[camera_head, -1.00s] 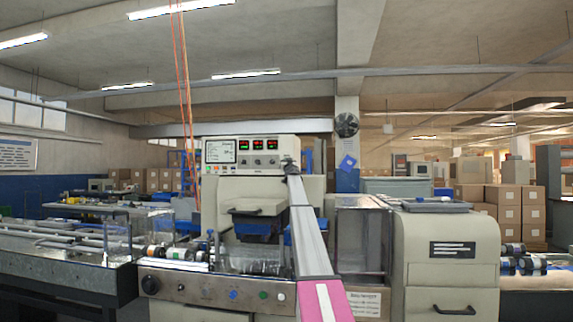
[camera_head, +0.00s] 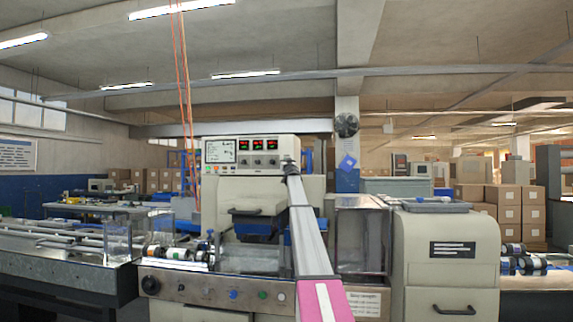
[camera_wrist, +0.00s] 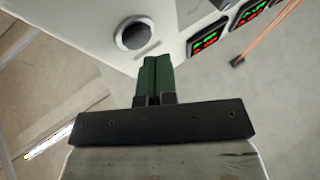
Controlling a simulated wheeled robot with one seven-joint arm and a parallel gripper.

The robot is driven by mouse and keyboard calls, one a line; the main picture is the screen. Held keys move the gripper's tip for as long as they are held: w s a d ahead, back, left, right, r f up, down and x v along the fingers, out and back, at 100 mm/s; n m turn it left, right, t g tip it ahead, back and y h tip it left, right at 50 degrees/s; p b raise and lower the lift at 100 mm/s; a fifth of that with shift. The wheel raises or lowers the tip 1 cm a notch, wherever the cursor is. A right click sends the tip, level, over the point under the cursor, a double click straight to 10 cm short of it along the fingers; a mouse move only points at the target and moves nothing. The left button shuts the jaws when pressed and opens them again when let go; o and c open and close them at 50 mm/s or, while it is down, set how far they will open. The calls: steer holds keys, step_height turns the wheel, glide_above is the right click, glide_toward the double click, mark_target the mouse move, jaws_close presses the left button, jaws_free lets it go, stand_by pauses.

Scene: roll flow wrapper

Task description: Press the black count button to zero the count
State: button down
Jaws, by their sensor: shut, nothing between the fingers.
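The control panel (camera_head: 250,146) of the wrapper shows a screen, red and green displays and a row of dark round controls (camera_head: 258,161) below them. I cannot tell which of these is the black count button. My gripper (camera_head: 288,163) is at the panel's right end in the head view, small and partly hidden by my arm. In the wrist view my gripper's dark green fingers (camera_wrist: 155,65) are shut together and empty. Their tips are close to the white panel face, beside a round control with a silver rim (camera_wrist: 133,35). I cannot tell whether they touch the panel.
Lit displays (camera_wrist: 208,38) lie right of the fingertips in the wrist view. A lower front strip (camera_head: 215,288) carries more knobs and buttons. A beige cabinet (camera_head: 446,255) stands right, and a conveyor (camera_head: 60,260) runs left. Orange cables (camera_head: 183,90) hang above.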

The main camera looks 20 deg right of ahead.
steer(key=shift+s+a, duration=0.4)
steer(key=shift+s, duration=0.3)
steer(key=shift+s+a, duration=0.45)
steer(key=shift+s, duration=0.3)
steer(key=shift+s+a, duration=0.4)
steer(key=shift+s, duration=0.3)
